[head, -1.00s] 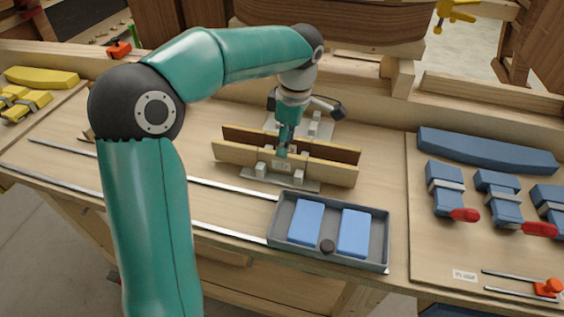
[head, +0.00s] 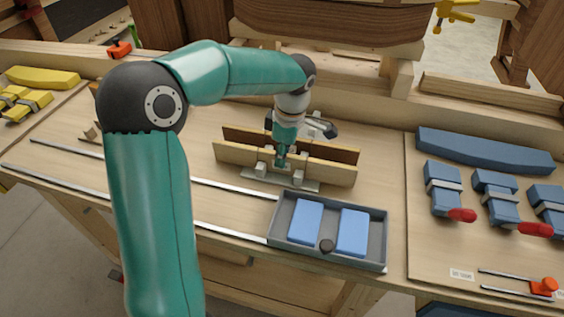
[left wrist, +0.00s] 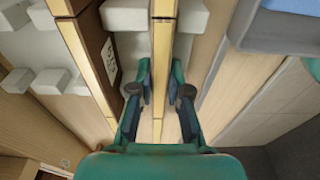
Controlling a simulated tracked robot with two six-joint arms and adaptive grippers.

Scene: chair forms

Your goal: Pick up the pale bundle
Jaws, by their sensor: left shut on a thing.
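The pale bundle (head: 235,156) is a long, thin, pale stack standing on edge in a grey metal holder (head: 262,179) in the middle of the bench. In the left wrist view the bundle (left wrist: 162,55) runs up the picture between my fingers. My left gripper (head: 281,162) comes down from above and is shut on the bundle near its middle. In the left wrist view the left gripper (left wrist: 160,92) has one finger on each side of it. The bundle's lower part is partly hidden by the holder's blocks. My right gripper is not in view.
A dark bundle (head: 335,152) stands parallel just behind the pale one. A grey tray (head: 379,240) with blue pads is close in front. Blue clamped forms (head: 480,150) lie on a right-hand board, yellow ones (head: 40,77) at far left. Metal rails cross the left bench.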

